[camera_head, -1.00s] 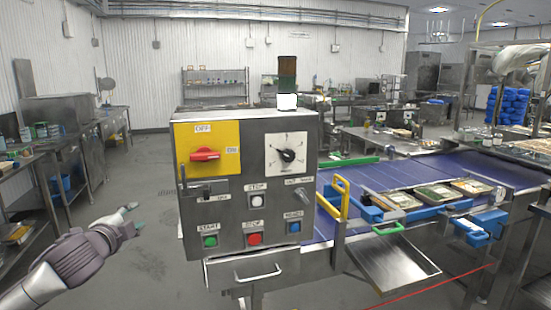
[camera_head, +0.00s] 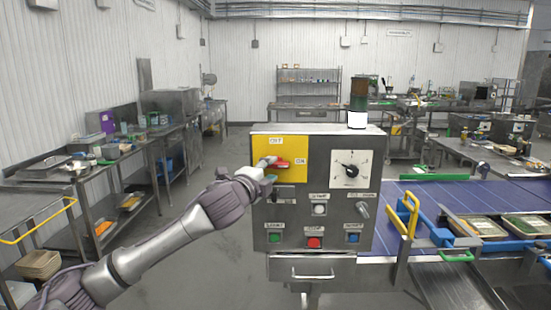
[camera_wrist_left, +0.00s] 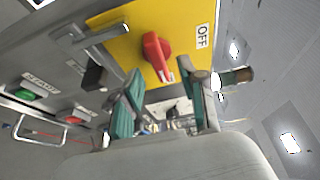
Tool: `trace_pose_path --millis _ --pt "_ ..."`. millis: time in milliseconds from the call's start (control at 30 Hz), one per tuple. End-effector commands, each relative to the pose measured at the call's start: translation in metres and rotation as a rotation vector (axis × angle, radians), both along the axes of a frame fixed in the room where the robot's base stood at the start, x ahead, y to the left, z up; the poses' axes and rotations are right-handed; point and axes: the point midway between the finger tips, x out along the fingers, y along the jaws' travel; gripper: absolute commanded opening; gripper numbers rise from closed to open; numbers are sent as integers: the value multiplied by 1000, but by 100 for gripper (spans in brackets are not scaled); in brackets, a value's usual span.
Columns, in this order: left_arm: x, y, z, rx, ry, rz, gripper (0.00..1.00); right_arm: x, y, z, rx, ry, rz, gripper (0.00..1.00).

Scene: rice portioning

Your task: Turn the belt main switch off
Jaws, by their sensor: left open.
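The belt main switch is a red rotary handle (camera_head: 291,162) on a yellow plate (camera_head: 306,170) at the upper left of the control box. It lies roughly horizontal, towards the ON label (camera_head: 301,161); the OFF label (camera_head: 276,141) is above it. My left gripper (camera_head: 268,170) is at the handle's left side, covering part of it. In the left wrist view, the open fingers (camera_wrist_left: 164,82) point at the red handle (camera_wrist_left: 155,50), which shows between and beyond the tips. Contact cannot be told. The OFF label (camera_wrist_left: 202,36) is to the right there. My right gripper is not in view.
The control box (camera_head: 337,231) also carries a black dial (camera_head: 351,170), a key-like selector and several push buttons below the switch. The blue conveyor belt (camera_head: 448,195) with food trays and a yellow handle (camera_head: 408,213) stands to the right. The floor left of the box is clear.

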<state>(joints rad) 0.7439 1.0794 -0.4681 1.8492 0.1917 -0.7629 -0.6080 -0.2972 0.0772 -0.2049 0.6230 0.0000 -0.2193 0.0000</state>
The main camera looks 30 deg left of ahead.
Motion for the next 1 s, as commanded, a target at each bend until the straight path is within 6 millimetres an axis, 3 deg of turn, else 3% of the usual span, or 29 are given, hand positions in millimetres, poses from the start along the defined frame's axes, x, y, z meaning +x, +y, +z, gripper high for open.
trace_pose_path --millis 200,600,867,1000 --pt "29 5 2 -2 0 1 42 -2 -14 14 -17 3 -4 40" --pt "36 6 -1 0 1 0 42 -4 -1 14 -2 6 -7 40" --pt "36 6 -1 0 1 0 0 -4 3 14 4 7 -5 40" --pt "36 6 -1 0 2 0 0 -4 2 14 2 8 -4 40"
